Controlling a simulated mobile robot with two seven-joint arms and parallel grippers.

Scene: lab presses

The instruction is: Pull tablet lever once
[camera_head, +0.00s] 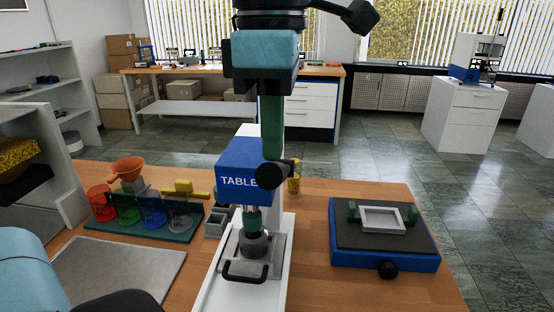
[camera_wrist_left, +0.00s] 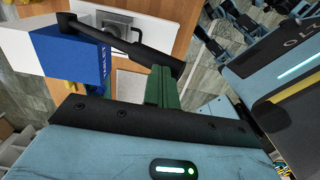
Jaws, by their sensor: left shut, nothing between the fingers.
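The tablet press has a blue head (camera_head: 238,165) with partly covered white lettering, and a white column and base. Its black lever (camera_head: 271,176) sticks out at the front of the head, its round end facing me. My left gripper (camera_head: 272,155) hangs over the press with its green fingers pointing down, shut and empty. The fingertips are right at the lever; I cannot tell whether they touch it. In the left wrist view the lever (camera_wrist_left: 125,46) runs from the blue head (camera_wrist_left: 70,52) to beside the green fingertips (camera_wrist_left: 160,72). My right gripper is not in view.
A dark green rack (camera_head: 145,232) with coloured cups and an orange funnel (camera_head: 127,170) stands left of the press. A blue balance-like device (camera_head: 385,258) with a grey frame stands right. A grey mat (camera_head: 120,272) lies front left. Bare wood shows between press and device.

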